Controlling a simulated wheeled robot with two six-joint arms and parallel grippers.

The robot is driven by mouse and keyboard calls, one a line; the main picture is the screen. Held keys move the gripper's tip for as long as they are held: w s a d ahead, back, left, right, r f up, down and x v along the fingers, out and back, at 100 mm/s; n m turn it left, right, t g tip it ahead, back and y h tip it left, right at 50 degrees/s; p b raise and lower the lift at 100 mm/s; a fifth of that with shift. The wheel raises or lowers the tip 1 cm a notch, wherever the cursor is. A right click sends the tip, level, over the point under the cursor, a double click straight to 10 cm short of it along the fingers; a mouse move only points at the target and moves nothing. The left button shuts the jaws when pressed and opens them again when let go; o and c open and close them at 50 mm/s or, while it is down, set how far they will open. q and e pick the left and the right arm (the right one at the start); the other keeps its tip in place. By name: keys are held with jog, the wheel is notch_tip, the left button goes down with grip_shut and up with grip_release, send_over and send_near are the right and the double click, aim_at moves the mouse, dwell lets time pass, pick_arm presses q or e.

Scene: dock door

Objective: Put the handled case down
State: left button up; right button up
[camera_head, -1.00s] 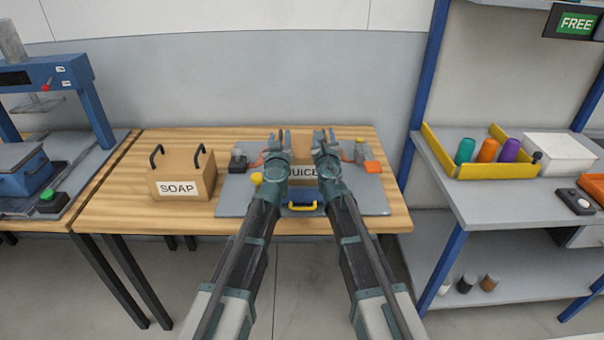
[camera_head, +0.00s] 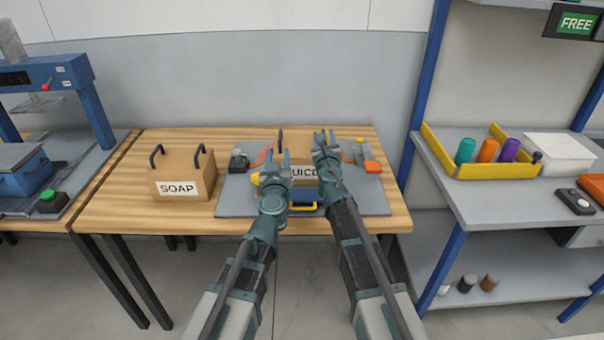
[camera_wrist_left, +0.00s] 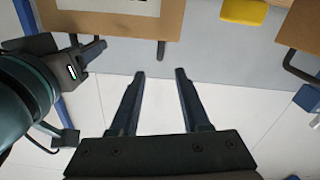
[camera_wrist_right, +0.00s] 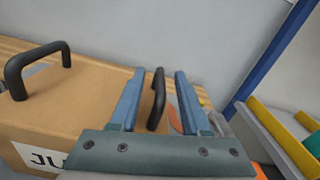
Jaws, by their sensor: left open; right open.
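The handled case marked JUICE (camera_head: 304,173) is a brown box with two black handles. It appears to rest on the grey mat (camera_head: 232,200), between and partly behind my grippers. My left gripper (camera_head: 277,157) is open and empty, drawn back towards me from the case's left handle (camera_head: 280,141); the case also shows in the left wrist view (camera_wrist_left: 115,22), clear of the fingers. My right gripper (camera_head: 324,141) is open at the right handle. In the right wrist view, that handle (camera_wrist_right: 157,100) stands between the spread fingers.
A SOAP case (camera_head: 182,178) stands to the left on the wooden table (camera_head: 110,205). A shelf (camera_head: 450,200) with a yellow tray (camera_head: 500,171) is at right. Bare table lies behind SOAP.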

jog(key=s, duration=1.1)
jog(key=shift+d, duration=0.1)
